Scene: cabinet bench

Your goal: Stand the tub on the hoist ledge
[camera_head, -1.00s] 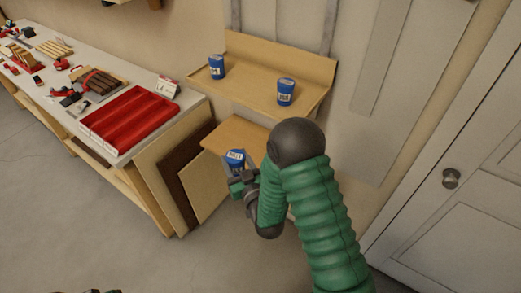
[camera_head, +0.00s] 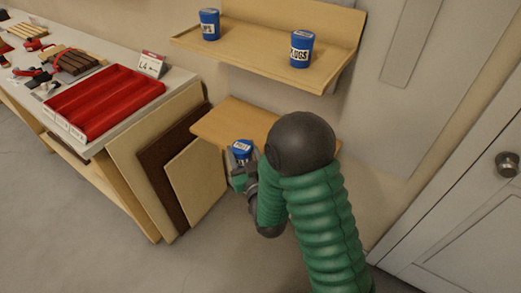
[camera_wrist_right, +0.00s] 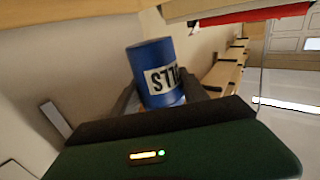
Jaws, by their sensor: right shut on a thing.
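A blue tub (camera_head: 241,148) with a white label is held by my right gripper (camera_head: 241,172), just in front of the lower wooden ledge (camera_head: 222,122). The right wrist view shows the tub (camera_wrist_right: 152,68) between the dark fingers, its label partly readable and its sides gripped. The tub looks nearly upright in the head view. Two more blue tubs stand on the upper wooden shelf, one at its left (camera_head: 209,24) and one at its right (camera_head: 301,48). My right arm hides the right part of the lower ledge. My left gripper is not seen.
The upper shelf (camera_head: 255,65) overhangs behind the lower ledge. A workbench with a red tray (camera_head: 105,100) stands at the left, with boards (camera_head: 196,183) leaning at its end. A white door (camera_head: 470,215) is at the right.

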